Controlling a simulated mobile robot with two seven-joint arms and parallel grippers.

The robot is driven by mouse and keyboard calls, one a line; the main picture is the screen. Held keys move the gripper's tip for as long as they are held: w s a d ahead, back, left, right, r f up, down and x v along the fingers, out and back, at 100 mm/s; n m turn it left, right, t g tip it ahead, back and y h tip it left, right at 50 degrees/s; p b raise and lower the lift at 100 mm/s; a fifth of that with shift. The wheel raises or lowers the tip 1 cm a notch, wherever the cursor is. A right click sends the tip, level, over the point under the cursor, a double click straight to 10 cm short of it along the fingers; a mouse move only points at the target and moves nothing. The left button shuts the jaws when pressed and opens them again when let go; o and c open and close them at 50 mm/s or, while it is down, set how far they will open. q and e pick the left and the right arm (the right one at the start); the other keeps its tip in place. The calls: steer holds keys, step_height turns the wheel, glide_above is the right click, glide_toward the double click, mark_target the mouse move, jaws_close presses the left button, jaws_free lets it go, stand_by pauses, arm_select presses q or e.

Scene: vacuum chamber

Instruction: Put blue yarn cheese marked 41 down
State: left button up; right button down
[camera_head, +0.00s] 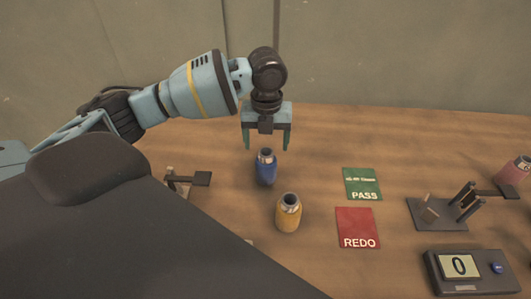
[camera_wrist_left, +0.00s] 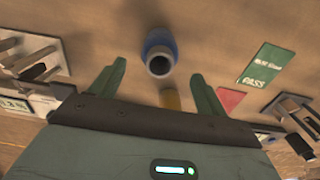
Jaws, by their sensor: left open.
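A blue bottle-shaped piece (camera_head: 266,172) with a dark round opening stands upright on the wooden table; I take it for the blue yarn cheese, but no number 41 is readable on it. It also shows in the left wrist view (camera_wrist_left: 159,45), top centre, just beyond the fingers. My left gripper (camera_head: 267,146) is open and empty, pointing down over the blue piece, its green fingers apart. In the left wrist view the two fingers (camera_wrist_left: 158,72) stand to either side of the blue piece, with nothing between them. My right gripper is not in view.
An orange piece (camera_head: 288,215) stands close in front of the blue one. A green PASS card (camera_head: 362,184) and red REDO card (camera_head: 358,228) lie to the right.

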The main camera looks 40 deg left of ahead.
arm_select(q)
steer(key=shift+r, duration=2.5)
